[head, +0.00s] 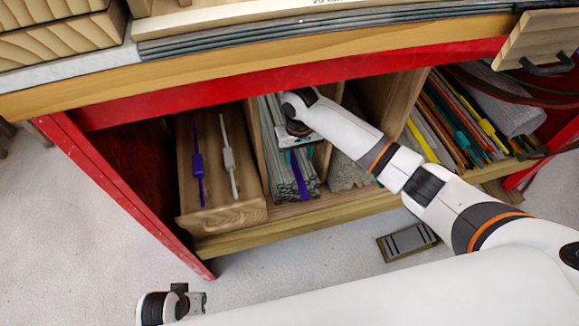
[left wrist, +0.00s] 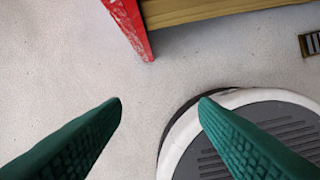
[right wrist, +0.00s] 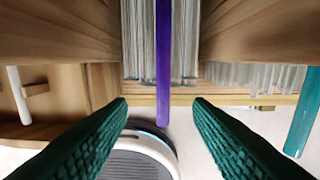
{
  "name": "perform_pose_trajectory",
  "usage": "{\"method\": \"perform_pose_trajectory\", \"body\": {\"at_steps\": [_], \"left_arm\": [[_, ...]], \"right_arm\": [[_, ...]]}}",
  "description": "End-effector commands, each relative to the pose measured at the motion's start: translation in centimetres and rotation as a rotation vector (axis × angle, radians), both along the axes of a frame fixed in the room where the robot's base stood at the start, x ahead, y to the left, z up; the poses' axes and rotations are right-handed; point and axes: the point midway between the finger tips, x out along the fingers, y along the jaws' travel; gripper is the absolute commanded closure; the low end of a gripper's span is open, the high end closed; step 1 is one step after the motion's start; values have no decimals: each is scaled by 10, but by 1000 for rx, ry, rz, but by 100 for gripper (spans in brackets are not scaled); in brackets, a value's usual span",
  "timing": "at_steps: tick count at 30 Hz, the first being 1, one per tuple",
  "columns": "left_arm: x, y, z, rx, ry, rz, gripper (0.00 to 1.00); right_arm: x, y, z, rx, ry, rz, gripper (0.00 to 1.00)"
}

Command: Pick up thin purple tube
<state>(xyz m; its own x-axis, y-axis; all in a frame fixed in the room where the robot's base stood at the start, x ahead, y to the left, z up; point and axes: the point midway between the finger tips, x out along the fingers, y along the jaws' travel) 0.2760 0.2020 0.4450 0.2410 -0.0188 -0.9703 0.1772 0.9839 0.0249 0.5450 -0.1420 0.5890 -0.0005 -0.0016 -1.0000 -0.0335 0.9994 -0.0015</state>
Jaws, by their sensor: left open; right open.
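A purple tube (head: 299,178) lies on a bundle of clear glass rods (head: 308,184) in the middle compartment of the shelf. In the right wrist view the purple tube (right wrist: 163,60) runs lengthwise between my fingers. My right gripper (head: 297,142) is over this compartment, open, with a green finger on each side of the tube and a gap to both; the arm hides part of the rods. A second purple piece (head: 198,166), with a thicker middle, lies in the left wooden tray. My left gripper (left wrist: 160,100) is open and empty above the floor, away from the shelf.
Wooden dividers (right wrist: 60,30) stand close on both sides of the right gripper. A white piece (head: 229,158) shares the left tray (head: 222,216). Coloured rods (head: 455,118) fill the right compartment. A red beam (head: 290,80) crosses above the compartments. Floor in front is mostly clear.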

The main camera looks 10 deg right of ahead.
Motion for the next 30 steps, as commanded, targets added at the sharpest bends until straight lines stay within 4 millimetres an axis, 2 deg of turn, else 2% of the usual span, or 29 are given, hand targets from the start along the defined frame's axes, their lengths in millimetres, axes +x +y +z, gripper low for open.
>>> {"method": "perform_pose_trajectory", "body": {"at_steps": [1,7,17,24,27,30], "left_arm": [[2,0,7,-1,-9,1,46],[3,1,43,-2,-28,4,46],[0,1,71,-2,-40,7,46],[-9,3,109,-3,-62,9,46],[-12,4,117,-3,-67,10,46],[-14,4,122,-3,-68,10,46]], "right_arm": [[-1,0,-12,-2,4,0,54],[-1,0,-42,0,2,1,54],[-1,-1,-62,1,0,0,54],[-4,-6,-89,1,1,0,54],[-4,-5,-102,1,1,0,54],[-4,-5,-107,1,0,0,54]]}}
